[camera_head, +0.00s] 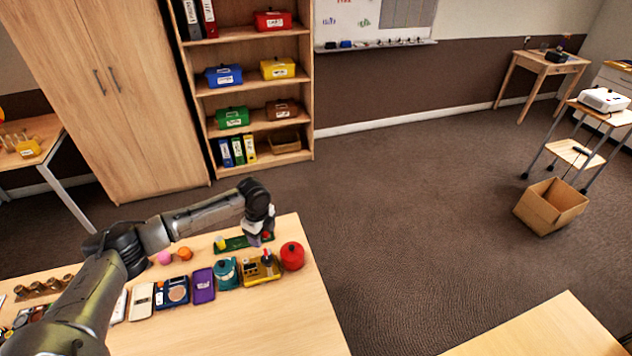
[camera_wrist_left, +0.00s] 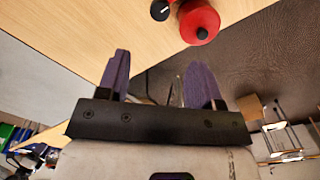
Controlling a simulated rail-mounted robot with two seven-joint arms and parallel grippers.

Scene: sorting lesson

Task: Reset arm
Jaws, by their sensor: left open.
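My left gripper (camera_head: 256,238) is at the end of the arm from the left, above the far edge of the table (camera_head: 270,325), beside a green tray (camera_head: 232,244). In the left wrist view its two purple fingers (camera_wrist_left: 158,72) stand wide apart with nothing between them. A red round pot (camera_head: 292,256) stands just right of the gripper; a red object also shows beyond the fingers in the left wrist view (camera_wrist_left: 199,22). My right gripper is in neither view.
A yellow tray (camera_head: 262,281), a teal kettle (camera_head: 226,274), a purple item (camera_head: 203,286) and a blue scale (camera_head: 173,292) stand in a row. The near right table is bare. Beyond are a shelf (camera_head: 248,91) and a cardboard box (camera_head: 540,213).

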